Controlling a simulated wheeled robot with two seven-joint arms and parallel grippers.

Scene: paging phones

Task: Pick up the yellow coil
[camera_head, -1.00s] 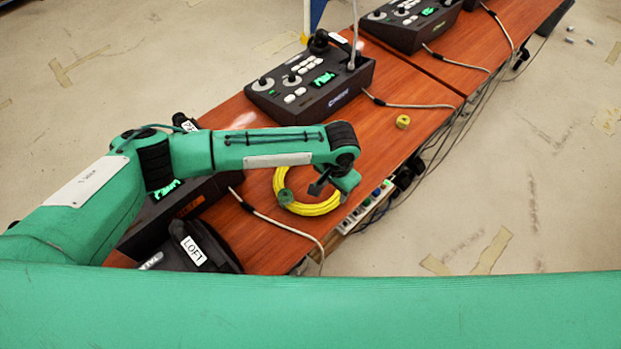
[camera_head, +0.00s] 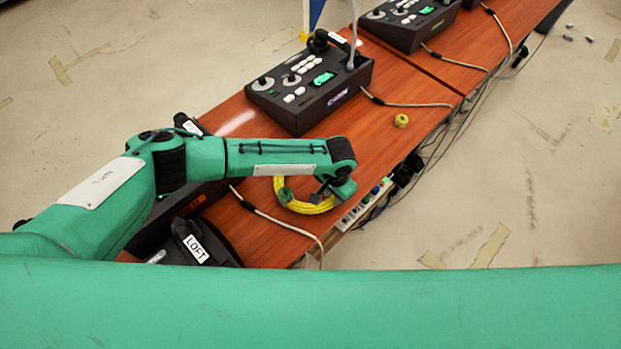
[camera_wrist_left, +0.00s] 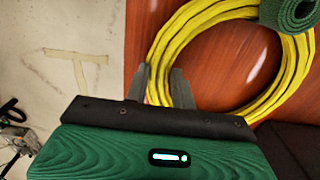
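The yellow coil (camera_head: 308,208) lies on the wooden table near its front edge, with a green wrap (camera_head: 285,195) on its left side. In the left wrist view the coil (camera_wrist_left: 272,103) shows as a ring of several strands, with the green wrap (camera_wrist_left: 290,14) at top right. My left gripper (camera_head: 325,196) is low at the coil's right side, partly hidden by my wrist. In the left wrist view its two fingers (camera_wrist_left: 160,75) stand apart on either side of the coil's strands. Contact with the strands is not clear. My right gripper is not in view.
A dark phone console (camera_head: 312,88) stands behind the coil, and another (camera_head: 408,22) farther back. A black handset labelled LOFT (camera_head: 195,250) lies at left. Cables cross the table.

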